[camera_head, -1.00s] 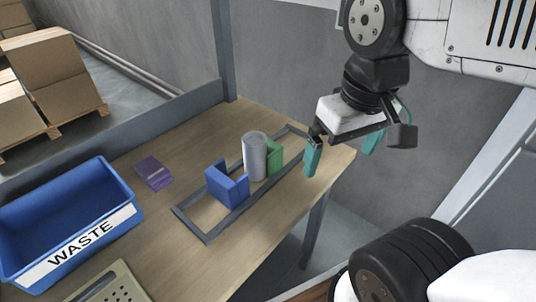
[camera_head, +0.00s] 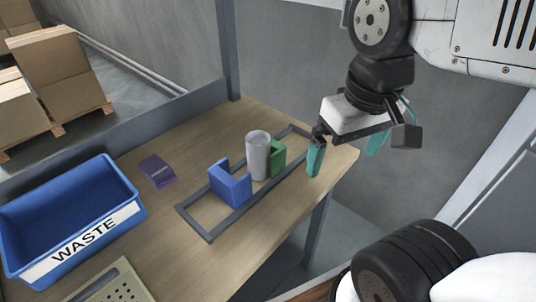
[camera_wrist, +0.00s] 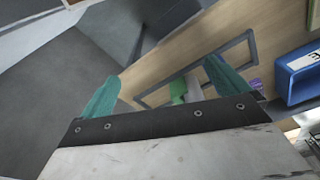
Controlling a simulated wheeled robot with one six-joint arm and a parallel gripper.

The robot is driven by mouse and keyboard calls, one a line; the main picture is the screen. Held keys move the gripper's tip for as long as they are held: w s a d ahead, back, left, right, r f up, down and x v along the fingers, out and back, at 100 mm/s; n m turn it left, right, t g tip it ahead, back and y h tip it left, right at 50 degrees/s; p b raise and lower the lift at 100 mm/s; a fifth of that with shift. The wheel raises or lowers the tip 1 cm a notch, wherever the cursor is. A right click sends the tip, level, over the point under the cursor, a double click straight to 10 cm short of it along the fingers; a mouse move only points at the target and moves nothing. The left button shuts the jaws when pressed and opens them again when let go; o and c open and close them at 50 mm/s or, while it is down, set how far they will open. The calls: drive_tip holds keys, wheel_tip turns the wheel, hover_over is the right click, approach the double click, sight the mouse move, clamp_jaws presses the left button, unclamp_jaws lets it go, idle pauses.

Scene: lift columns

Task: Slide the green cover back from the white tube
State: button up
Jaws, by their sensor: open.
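The white tube (camera_head: 257,156) stands upright inside a grey frame (camera_head: 212,232) on the wooden table. The green cover (camera_head: 278,158) stands against or close to its right side; I cannot tell if they touch. A blue cover (camera_head: 230,186) stands at the tube's left front. My gripper (camera_head: 345,156) is open and empty, to the right of the green cover and above the table's right edge. In the wrist view, the green cover (camera_wrist: 178,90) shows between the teal fingertips (camera_wrist: 163,80), and part of the tube (camera_wrist: 194,86) shows beside it; the blue cover is mostly hidden.
A blue bin marked WASTE (camera_head: 75,240) stands at the table's left. A purple item (camera_head: 158,172) lies behind the frame, and a beige tray (camera_head: 115,285) is at the front. A grey post (camera_head: 228,50) rises at the back edge. Table right of the bin is mostly clear.

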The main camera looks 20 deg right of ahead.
drive_tip(key=shift+w, duration=0.1)
drive_tip(key=m+g, duration=0.1)
drive_tip(key=m, duration=1.2)
hover_over(272, 143)
wheel_tip(272, 143, down, 8)
drive_tip(key=shift+r, duration=0.1)
drive_tip(key=shift+w+a+f, duration=0.15)
drive_tip(key=shift+w+f, duration=0.3)
drive_tip(key=shift+f, duration=0.1)
wheel_tip(272, 143, down, 8)
drive_tip(key=shift+r, duration=0.2)
